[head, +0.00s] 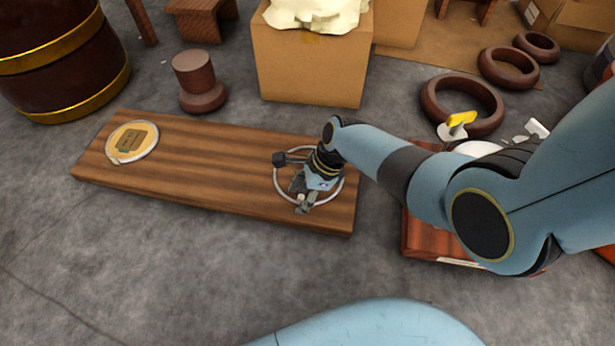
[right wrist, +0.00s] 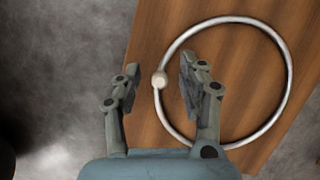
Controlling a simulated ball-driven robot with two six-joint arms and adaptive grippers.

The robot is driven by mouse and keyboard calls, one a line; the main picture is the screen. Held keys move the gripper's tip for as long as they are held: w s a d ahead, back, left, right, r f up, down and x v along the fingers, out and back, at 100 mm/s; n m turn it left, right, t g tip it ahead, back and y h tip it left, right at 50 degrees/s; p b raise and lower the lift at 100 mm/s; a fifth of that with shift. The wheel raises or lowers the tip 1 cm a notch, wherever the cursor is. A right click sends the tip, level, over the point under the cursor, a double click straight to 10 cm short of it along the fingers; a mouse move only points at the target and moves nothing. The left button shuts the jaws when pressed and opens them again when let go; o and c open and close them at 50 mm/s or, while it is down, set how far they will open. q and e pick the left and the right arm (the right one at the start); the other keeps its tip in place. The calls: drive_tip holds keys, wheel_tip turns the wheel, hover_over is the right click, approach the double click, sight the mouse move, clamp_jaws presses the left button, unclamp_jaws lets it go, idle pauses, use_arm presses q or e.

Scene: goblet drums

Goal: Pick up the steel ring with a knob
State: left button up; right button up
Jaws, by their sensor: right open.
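The steel ring (head: 342,186) lies flat near the right end of a wooden board (head: 215,165). In the right wrist view the whole ring (right wrist: 288,75) shows, with its small pale knob (right wrist: 159,80) on its left side. My right gripper (head: 303,204) is above the ring and hides part of it in the head view. In the right wrist view my right gripper (right wrist: 160,72) is open, and the knob appears between its two fingers. The fingers do not visibly grip it. My left gripper is out of view.
A round yellow-and-brown piece with a pale rim (head: 133,142) lies at the board's left end. A turned wooden piece (head: 196,80) and a cardboard box (head: 310,68) stand behind the board. Several dark wooden rings (head: 433,106) lie at back right. Grey floor is free in front.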

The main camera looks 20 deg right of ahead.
clamp_jaws()
idle(0.5)
